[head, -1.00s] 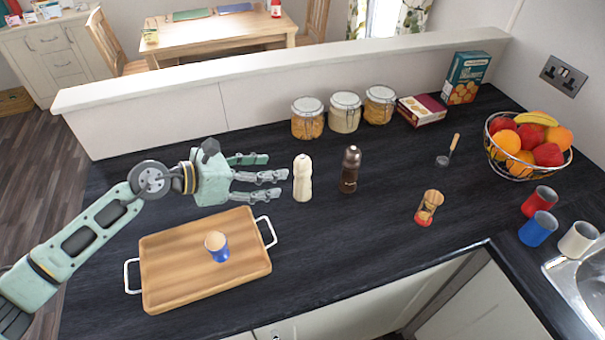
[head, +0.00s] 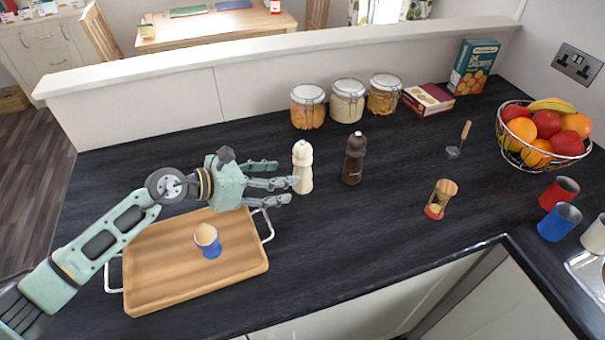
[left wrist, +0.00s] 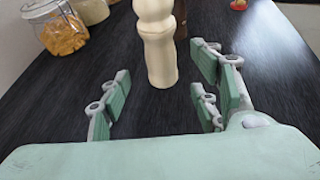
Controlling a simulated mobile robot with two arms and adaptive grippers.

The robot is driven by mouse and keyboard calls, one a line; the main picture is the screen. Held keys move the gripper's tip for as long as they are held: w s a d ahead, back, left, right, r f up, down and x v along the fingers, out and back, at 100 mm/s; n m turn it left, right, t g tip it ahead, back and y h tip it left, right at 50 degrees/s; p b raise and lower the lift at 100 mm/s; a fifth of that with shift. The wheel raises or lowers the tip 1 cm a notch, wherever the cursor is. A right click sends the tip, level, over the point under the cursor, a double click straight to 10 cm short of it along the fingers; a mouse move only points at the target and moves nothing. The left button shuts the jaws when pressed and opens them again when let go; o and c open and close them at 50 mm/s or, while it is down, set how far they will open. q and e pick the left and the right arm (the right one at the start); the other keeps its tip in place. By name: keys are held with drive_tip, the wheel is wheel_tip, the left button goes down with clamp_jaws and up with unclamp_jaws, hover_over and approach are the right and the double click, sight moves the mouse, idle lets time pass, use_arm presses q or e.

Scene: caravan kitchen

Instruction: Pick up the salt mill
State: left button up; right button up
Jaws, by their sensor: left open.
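A cream-white mill (head: 303,166) stands upright on the dark worktop, and a dark brown mill (head: 354,158) stands to its right. I take the cream one for the salt mill. My left gripper (head: 280,182) is open, its fingers pointing right at the cream mill. In the left wrist view the cream mill (left wrist: 156,40) stands just beyond and roughly between the spread fingers (left wrist: 155,106), with nothing held. The dark mill (left wrist: 180,18) shows partly hidden behind it. My right gripper is not in view.
A wooden tray (head: 150,262) with a blue egg cup (head: 208,243) lies below my left gripper. Glass jars (head: 347,101) line the back wall. The worktop's front middle is clear.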

sight(303, 174)
use_arm(q)
drive_tip(key=p+x, duration=0.1)
drive_tip(key=x, duration=0.3)
drive_tip(key=shift+d+p, duration=0.3)
drive_tip(key=shift+p, duration=0.05)
drive_tip(key=shift+w+d+f, duration=0.2)
drive_tip(key=shift+d+f, duration=0.05)
drive_tip(key=shift+f, duration=0.05)
clamp_jaws()
drive_tip(key=shift+r, duration=0.1)
